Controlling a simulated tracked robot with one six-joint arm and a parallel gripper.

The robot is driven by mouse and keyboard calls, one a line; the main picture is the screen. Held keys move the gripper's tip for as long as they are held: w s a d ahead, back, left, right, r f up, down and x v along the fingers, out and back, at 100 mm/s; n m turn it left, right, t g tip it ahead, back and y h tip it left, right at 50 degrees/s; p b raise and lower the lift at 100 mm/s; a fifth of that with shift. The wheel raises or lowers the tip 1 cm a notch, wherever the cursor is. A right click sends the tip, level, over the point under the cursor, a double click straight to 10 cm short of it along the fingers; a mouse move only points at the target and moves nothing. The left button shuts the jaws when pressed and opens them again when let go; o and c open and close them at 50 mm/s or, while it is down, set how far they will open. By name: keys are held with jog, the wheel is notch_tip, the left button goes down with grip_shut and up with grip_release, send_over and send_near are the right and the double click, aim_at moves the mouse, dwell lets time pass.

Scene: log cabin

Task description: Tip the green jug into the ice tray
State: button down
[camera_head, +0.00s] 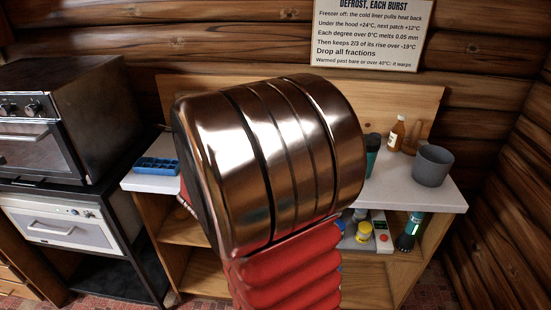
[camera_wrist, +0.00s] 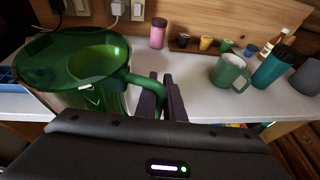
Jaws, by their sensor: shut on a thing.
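The green jug (camera_wrist: 85,75) is see-through and stands large at the left of the wrist view, its mouth open toward the camera. My gripper (camera_wrist: 160,92) is shut on the jug's handle, on the jug's right side. I cannot tell whether the jug touches the counter. The blue ice tray (camera_head: 157,166) lies on the left end of the white counter in the head view. A blue edge of it (camera_wrist: 7,76) shows at the far left of the wrist view, partly hidden behind the jug. My arm hides the jug and gripper in the head view.
A green mug (camera_wrist: 229,73), a teal tumbler (camera_wrist: 272,69), a grey cup (camera_head: 433,165) and a brown bottle (camera_head: 396,134) stand on the counter's right part. A pink cup (camera_wrist: 158,33) and several small cups stand at the back. An oven (camera_head: 65,120) is left of the counter.

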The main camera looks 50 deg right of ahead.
jog(key=w+a+f+n+t+y, duration=0.2)
jog(key=w+a+n+y, duration=0.1)
jog(key=a, duration=0.9)
jog(key=w+a+f+n+t+y, duration=0.3)
jog(key=w+a, duration=0.2)
jog(key=a, duration=0.7)
jog(key=w+a+f+n+t+y, duration=0.2)
jog(key=w+a+n, duration=0.1)
jog(key=a, duration=0.9)
jog(key=shift+w+a+f+n+t+y, duration=0.15)
jog(key=shift+w+a+n+t+y, duration=0.2)
jog(key=shift+w, duration=0.2)
